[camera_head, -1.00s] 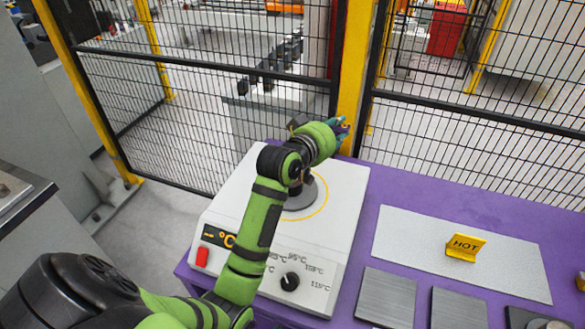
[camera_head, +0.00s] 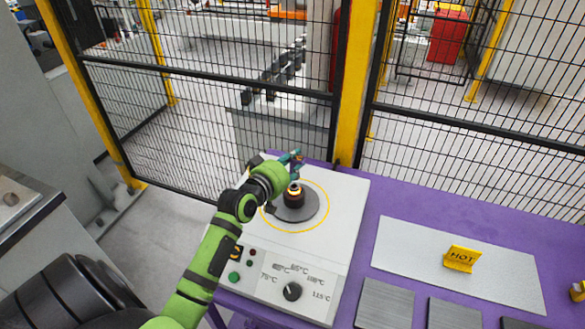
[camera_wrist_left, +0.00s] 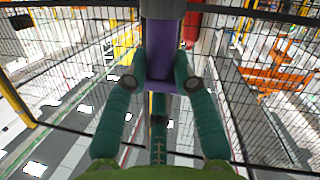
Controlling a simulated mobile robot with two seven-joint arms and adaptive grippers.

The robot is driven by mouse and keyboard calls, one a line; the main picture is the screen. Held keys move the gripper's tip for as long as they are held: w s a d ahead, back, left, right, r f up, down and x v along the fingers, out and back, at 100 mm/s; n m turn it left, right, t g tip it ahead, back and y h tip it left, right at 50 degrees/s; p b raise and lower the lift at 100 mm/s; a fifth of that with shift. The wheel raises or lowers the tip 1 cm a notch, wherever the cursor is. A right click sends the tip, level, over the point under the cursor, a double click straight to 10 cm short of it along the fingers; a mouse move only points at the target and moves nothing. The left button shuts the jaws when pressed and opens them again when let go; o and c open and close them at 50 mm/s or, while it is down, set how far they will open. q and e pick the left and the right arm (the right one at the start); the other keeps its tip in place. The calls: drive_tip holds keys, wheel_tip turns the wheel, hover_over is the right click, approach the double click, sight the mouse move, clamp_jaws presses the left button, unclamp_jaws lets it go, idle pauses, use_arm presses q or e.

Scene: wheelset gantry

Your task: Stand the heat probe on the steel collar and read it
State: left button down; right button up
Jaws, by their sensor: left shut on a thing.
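A dark, short cylinder with a bright ring on top, which I take for the steel collar (camera_head: 294,197), stands upright on the grey disc of a white heater (camera_head: 338,205). My left gripper (camera_head: 297,160) is just behind and above it in the picture, its teal fingers apart from it. My right gripper is not in view.
The heater sits on a purple table (camera_head: 400,225). A mesh fence (camera_head: 210,120) with a yellow post rises behind the table.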

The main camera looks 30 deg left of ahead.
use_arm(q)
wheel_tip(320, 180, down, 3)
drive_tip(key=shift+f, duration=0.1)
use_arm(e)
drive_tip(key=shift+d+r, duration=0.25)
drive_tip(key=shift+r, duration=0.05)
use_arm(q)
drive_tip(key=shift+f, duration=0.15)
drive_tip(key=c, duration=1)
unclamp_jaws()
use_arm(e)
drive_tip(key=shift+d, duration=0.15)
